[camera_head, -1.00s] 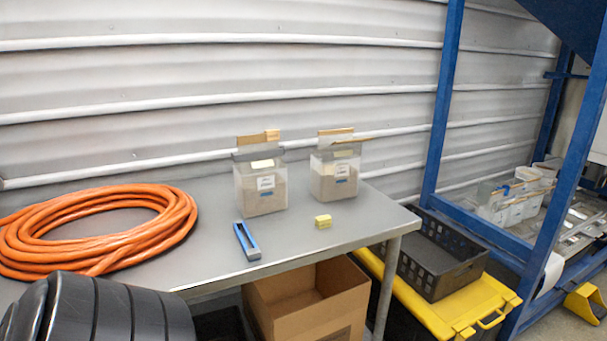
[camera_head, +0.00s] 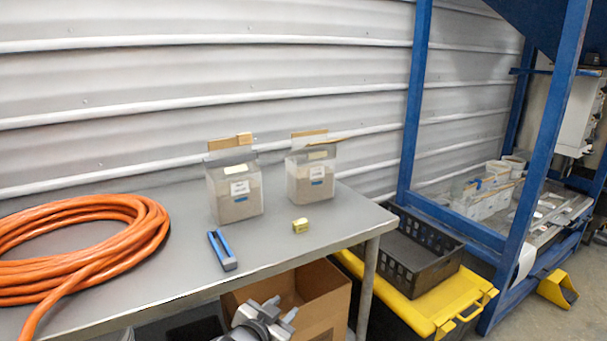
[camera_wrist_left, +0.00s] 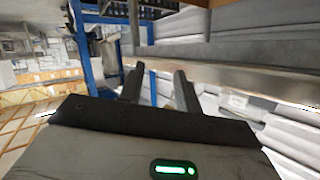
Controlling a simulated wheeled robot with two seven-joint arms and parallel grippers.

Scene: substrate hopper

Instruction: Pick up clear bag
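Two clear bags of light brown material stand upright on the grey metal table (camera_head: 165,270). The left clear bag (camera_head: 236,192) and the right clear bag (camera_head: 311,178) each have a white and blue label and a folded top with a tan strip. My left gripper (camera_head: 268,310) is low at the bottom edge of the head view, in front of the table and apart from both bags. In the left wrist view its two fingers (camera_wrist_left: 159,88) stand apart with nothing between them. My right gripper is not in view.
An orange hose coil (camera_head: 95,250) lies on the table's left. A blue-handled tool (camera_head: 222,250) and a small yellow block (camera_head: 300,226) lie before the bags. A cardboard box (camera_head: 320,300), yellow-lidded bin (camera_head: 415,300), black crate (camera_head: 420,250) and blue frame (camera_head: 413,100) are nearby.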

